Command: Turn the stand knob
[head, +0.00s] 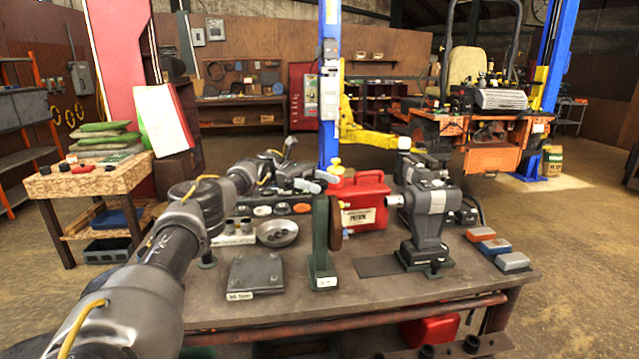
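A green upright stand (320,235) with a white label on its foot stands on the workbench (375,292), near the middle. A brown rounded piece (335,222) shows at the stand's right side; I cannot tell whether it is the knob. My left arm reaches in from the left over the bench. My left gripper (312,185) is at its far end, behind and to the left of the stand's top. It is small and mixed with clutter, so its finger opening is unclear. I see no contact with the stand. My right gripper is not in view.
A red petrol can (362,203) stands behind the stand. A grey machine on a green foot (425,220) is to the right. A metal bowl (277,233) and a dark plate (255,273) lie left. Coloured blocks (495,246) lie at the right edge.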

